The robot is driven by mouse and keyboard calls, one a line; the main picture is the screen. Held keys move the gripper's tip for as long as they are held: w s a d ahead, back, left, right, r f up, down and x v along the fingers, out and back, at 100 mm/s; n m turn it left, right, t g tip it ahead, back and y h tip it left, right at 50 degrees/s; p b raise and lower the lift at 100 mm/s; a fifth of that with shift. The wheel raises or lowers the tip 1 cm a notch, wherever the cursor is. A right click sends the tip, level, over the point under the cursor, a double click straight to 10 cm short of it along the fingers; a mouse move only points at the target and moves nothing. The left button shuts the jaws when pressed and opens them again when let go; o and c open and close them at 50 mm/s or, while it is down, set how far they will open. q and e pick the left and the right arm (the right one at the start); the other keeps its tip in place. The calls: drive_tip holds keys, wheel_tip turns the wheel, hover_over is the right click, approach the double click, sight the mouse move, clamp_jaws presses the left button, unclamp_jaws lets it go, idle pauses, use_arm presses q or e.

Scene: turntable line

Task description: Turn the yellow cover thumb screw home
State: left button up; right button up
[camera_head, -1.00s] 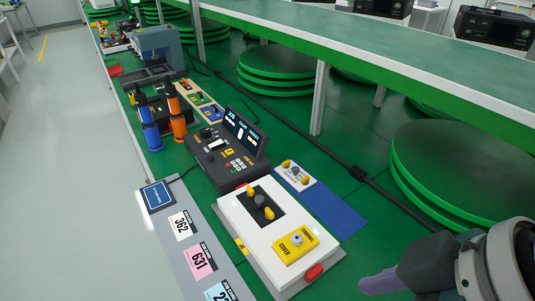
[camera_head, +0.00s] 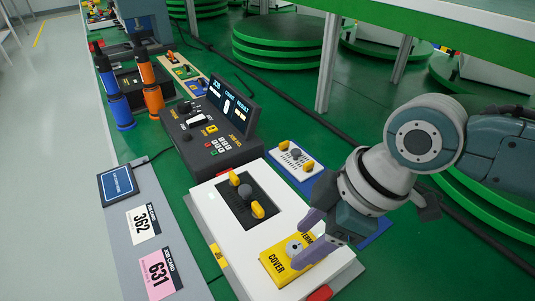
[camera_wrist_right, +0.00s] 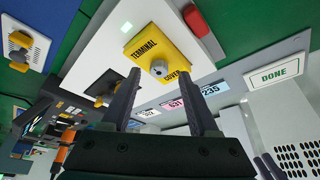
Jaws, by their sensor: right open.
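The yellow terminal cover (camera_head: 276,267) lies on the white box near the bottom of the head view. Its round silver thumb screw (camera_head: 293,248) sits on it, partly beside my fingers. In the right wrist view the cover (camera_wrist_right: 160,45) shows its printed lettering, and the screw (camera_wrist_right: 159,69) appears between the fingertip ends. My right gripper (camera_head: 305,238) is open, with its two purple-grey fingers over the cover, one on either side of the screw in the picture. The wrist view shows both fingers (camera_wrist_right: 161,75) apart and empty. I cannot tell whether they touch the screw. My left gripper is not in view.
The white box (camera_head: 212,197) also bears a black panel with yellow knobs (camera_head: 250,203) and a red part (camera_head: 320,293). A dark console with a screen (camera_head: 233,105) stands behind it. Job cards (camera_head: 157,271) lie left. A DONE plate (camera_wrist_right: 274,75) shows in the wrist view.

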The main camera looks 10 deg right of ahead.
drive_tip(key=shift+w+a+f, duration=0.15)
drive_tip(key=shift+a+f, duration=0.05)
drive_tip(key=shift+f, duration=0.45)
clamp_jaws()
